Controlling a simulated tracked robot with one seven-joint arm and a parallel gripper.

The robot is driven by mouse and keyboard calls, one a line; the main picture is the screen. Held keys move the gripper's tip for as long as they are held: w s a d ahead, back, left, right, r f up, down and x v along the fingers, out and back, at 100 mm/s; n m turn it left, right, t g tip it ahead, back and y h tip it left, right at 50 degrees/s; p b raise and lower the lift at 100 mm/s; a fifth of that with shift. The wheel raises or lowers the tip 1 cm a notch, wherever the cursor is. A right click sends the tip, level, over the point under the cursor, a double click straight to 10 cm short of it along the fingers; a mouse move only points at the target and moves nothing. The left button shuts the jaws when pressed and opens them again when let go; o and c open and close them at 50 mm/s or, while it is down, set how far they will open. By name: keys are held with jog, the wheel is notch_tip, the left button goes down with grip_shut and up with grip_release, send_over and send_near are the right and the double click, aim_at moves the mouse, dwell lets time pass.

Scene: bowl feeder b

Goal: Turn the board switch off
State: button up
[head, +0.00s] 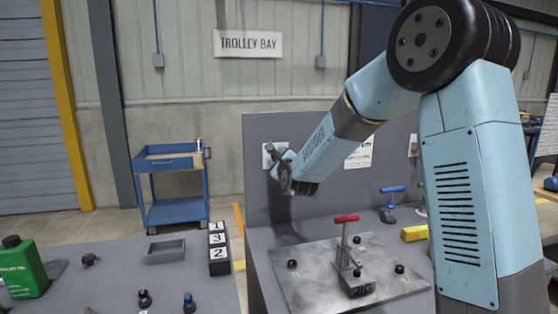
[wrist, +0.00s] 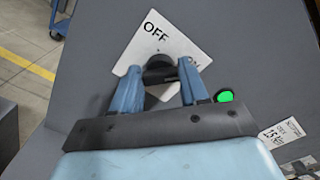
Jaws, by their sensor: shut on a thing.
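The board switch has a white plate (wrist: 135,58) marked OFF, with the ON lettering partly hidden behind a finger in the wrist view. Its black knob (wrist: 160,68) sits at the middle of the plate. In the head view the plate (head: 268,158) is on the upright grey board, mostly behind my arm's end. My gripper (wrist: 163,74) is shut on the knob, one blue finger on each side. I cannot tell exactly where the knob points. A green lamp (wrist: 225,96) shines beside the plate, right of my fingers.
A bench plate (head: 315,290) with a red-handled clamp (head: 346,219) stands below the board. A yellow block (head: 414,233) and a blue-handled tool (head: 392,190) lie to its right. A left table (head: 120,270) holds a green bottle (head: 22,268) and number blocks (head: 218,248).

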jog(key=n, duration=0.8)
jog(key=f+n, duration=0.1)
jog(key=n, duration=0.4)
jog(key=shift+s+a, duration=0.1)
jog(key=shift+f+n, duration=0.2)
jog(key=shift+n, duration=2)
jog(key=o, duration=0.8)
jog(key=shift+o, duration=1.3)
jog(key=shift+r, duration=0.15)
